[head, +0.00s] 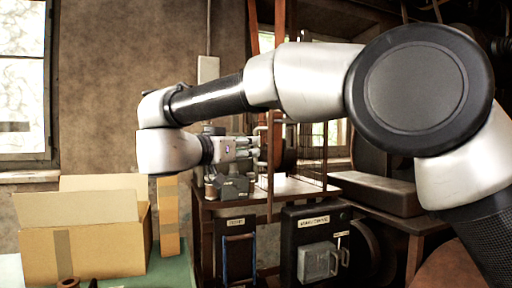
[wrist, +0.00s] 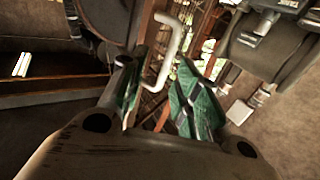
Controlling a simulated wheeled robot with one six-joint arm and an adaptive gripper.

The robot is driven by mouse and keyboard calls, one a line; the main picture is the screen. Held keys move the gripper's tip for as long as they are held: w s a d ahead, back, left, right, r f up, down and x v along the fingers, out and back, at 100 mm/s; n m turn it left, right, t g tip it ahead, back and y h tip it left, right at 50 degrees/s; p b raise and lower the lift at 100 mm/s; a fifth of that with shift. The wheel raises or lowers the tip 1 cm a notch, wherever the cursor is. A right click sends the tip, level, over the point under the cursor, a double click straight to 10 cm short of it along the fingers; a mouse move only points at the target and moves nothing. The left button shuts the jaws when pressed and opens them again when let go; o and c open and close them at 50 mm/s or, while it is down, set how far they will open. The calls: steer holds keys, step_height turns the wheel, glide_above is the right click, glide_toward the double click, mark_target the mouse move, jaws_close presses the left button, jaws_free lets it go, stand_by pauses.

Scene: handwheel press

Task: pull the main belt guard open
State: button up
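The belt guard is a wire-mesh frame (head: 311,150) standing on the bench right of my gripper in the head view. In the wrist view its mesh (wrist: 195,38) shows behind a pale bent bar handle (wrist: 167,55). My gripper (head: 250,149) points right toward the guard, partly hidden among machine parts. In the wrist view my gripper (wrist: 158,88) is open, with green-looking fingers on both sides. The handle's lower end appears between the fingers, nearer the left one. I cannot tell how deep it lies or whether anything touches.
A dark labelled cabinet (head: 300,238) with a grey box on its front stands below the bench. An open cardboard box (head: 85,240) sits on a green table at the left. Grey machine parts (head: 232,186) lie under my gripper.

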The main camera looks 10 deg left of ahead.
steer(key=v, duration=0.5)
steer(key=shift+s+a, duration=0.15)
steer(key=shift+s, duration=0.1)
